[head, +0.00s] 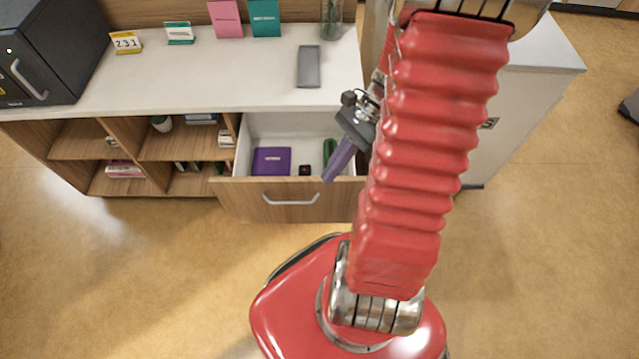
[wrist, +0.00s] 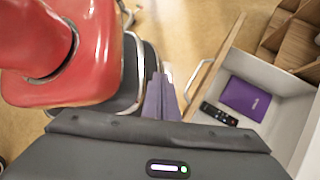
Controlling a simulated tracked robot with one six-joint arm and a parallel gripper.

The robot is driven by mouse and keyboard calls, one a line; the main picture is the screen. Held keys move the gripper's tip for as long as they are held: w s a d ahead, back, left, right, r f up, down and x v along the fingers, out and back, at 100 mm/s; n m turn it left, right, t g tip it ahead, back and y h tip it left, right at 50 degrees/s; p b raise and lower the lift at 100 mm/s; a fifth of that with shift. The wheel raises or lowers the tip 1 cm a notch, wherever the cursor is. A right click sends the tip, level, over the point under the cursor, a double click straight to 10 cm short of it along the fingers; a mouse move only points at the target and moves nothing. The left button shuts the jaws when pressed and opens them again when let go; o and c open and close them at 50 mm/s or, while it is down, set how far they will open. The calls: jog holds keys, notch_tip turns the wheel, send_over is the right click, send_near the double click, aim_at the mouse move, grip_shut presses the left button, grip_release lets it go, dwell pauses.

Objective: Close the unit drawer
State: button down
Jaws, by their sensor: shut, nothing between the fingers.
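The unit drawer (head: 283,200) is pulled out from the bedside unit, with a wood front and a metal bar handle (head: 291,199). In the wrist view the drawer's white inside (wrist: 262,67) shows at the right. A purple book (head: 271,161), a small dark item and a green item lie in it; in the wrist view a black remote (wrist: 219,114) lies beside the book. My gripper (head: 328,180) is shut and empty, its purple fingers pointing down over the right end of the drawer front. In the wrist view my gripper (wrist: 161,76) is left of the drawer. Contact with the front cannot be told.
The white unit top (head: 230,75) carries a grey phone (head: 308,66), a glass, cards and a 231 sign (head: 126,42). A black box (head: 50,50) stands at the left. Open shelves lie left of the drawer. A white cabinet (head: 530,95) stands right.

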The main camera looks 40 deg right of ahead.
aim_at(324, 193)
jog(key=s+d+f+m+t+y, duration=0.1)
jog(key=s+d+f+m+t, duration=0.1)
jog(key=f+m+t, duration=0.5)
jog(key=s+d+f+m+t+y, duration=0.2)
jog(key=s+f+m+t, duration=0.3)
jog(key=f+m, duration=0.5)
jog(key=d+m+t, duration=0.1)
jog(key=m+t, duration=0.1)
jog(key=m, duration=0.5)
jog(key=shift+f+m+y, duration=0.3)
jog(key=shift+f+m, duration=0.05)
jog(key=shift+m, duration=0.05)
jog(key=shift+a, duration=0.1)
jog(key=shift+w+a, duration=0.65)
jog(key=shift+w, duration=1.15)
jog(key=shift+w+a, duration=0.65)
jog(key=shift+w, duration=1.2)
jog(key=shift+w+a, duration=0.65)
jog(key=shift+w, duration=1.15)
jog(key=shift+a, duration=0.15)
